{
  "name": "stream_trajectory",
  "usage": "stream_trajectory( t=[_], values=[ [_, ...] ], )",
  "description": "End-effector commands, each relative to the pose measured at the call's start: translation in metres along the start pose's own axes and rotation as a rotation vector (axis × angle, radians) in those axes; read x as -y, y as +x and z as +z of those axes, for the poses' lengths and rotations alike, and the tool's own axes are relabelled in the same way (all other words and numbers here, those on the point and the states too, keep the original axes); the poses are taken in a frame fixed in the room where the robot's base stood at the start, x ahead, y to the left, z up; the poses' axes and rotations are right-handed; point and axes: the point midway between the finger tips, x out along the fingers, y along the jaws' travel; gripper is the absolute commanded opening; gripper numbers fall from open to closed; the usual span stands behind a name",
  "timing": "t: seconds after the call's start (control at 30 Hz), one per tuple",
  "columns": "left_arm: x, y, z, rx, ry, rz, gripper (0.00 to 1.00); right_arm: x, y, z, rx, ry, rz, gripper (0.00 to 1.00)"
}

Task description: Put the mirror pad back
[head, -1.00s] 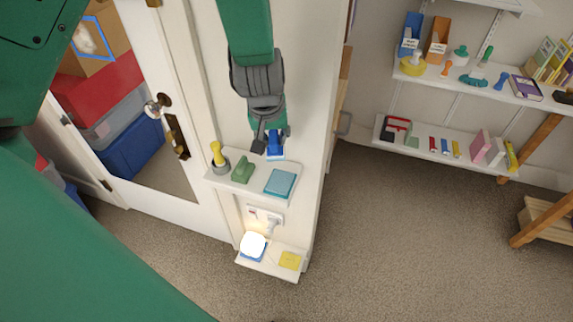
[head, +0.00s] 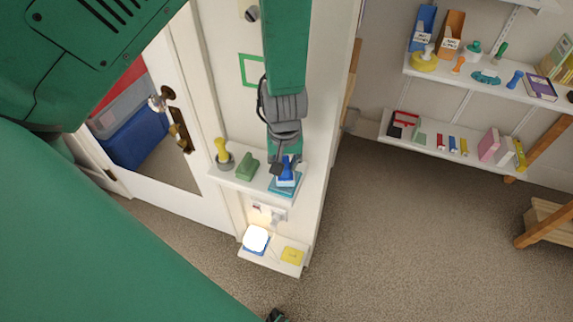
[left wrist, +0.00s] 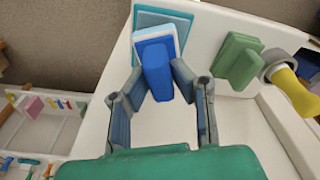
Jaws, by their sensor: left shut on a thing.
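My left gripper (head: 286,166) is shut on the blue handle of a blue-and-white pad (head: 289,180), which I take to be the mirror pad. The left wrist view shows its blue handle (left wrist: 157,78) between my two fingers (left wrist: 157,82). The pad is over the teal square (head: 281,190) on the small white shelf (head: 229,177). In the left wrist view the teal square (left wrist: 180,18) shows behind the pad. I cannot tell if they touch. A small dark part at the bottom edge of the head view may be my right gripper (head: 275,315); its fingers cannot be made out.
A green handled block (head: 247,168) and a yellow-handled tool (head: 221,150) in a grey cup stand left on the shelf. A lower shelf holds a glowing lamp (head: 256,239) and a yellow pad (head: 292,254). A green square outline (head: 252,70) marks the wall above.

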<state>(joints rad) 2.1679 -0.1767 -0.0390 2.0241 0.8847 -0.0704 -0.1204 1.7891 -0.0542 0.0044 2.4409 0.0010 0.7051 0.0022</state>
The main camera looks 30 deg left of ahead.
Motion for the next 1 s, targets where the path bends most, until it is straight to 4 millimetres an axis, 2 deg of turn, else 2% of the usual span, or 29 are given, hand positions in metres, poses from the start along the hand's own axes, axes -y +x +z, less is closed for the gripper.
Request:
stream_trajectory(
  t=[0.07,0.23,0.27,0.3,0.7,0.87,1.0],
  values=[
    [-0.001,0.008,0.001,0.001,0.0,0.0,0.0,0.0,0.001,0.0,0.0,-0.001,0.0,0.4],
    [-0.002,0.007,0.002,-0.003,0.0,-0.002,0.0,0.0,0.001,0.0,0.0,-0.001,0.0,0.4],
    [-0.002,0.008,0.002,-0.002,0.001,-0.002,0.26,0.0,0.001,0.0,0.0,-0.001,0.0,0.4],
    [-0.002,0.007,0.002,-0.002,0.001,-0.002,0.4,0.0,0.001,0.0,0.0,-0.001,0.0,0.4],
    [-0.002,0.002,0.002,-0.003,0.001,-0.001,0.4,0.0,0.0,0.0,0.0,0.0,0.0,0.4],
    [-0.002,-0.024,0.0,-0.006,0.004,0.0,0.4,0.0,-0.003,0.0,0.0,0.0,0.0,0.4],
    [-0.002,-0.056,0.001,-0.008,0.003,-0.002,0.4,0.0,-0.007,-0.001,0.0,0.0,0.0,0.4]
  ],
)
